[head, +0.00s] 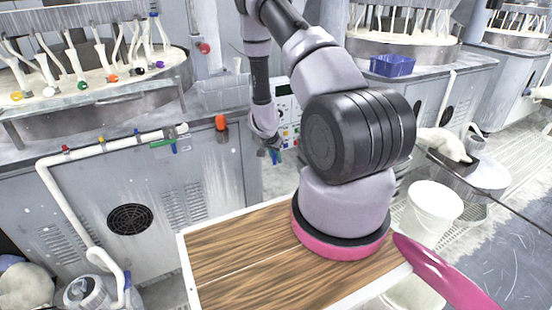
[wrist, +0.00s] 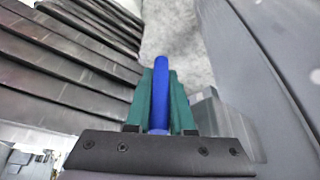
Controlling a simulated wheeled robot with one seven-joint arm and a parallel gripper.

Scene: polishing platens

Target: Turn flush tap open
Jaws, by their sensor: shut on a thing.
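A slim blue handle (wrist: 161,85), which looks like the flush tap's lever, stands between the two green fingers of my gripper (wrist: 162,100) in the wrist view. The fingers press on it from both sides, and it points away from the wrist. The tap's body cannot be made out there.
A white pipe (head: 110,146) with small coloured valves runs along the left cabinet. An orange part (head: 220,122) sticks out near the cabinet's corner. A control panel (head: 288,112) is behind my arm. A white bucket (head: 434,208) and blue basket (head: 392,65) are at right.

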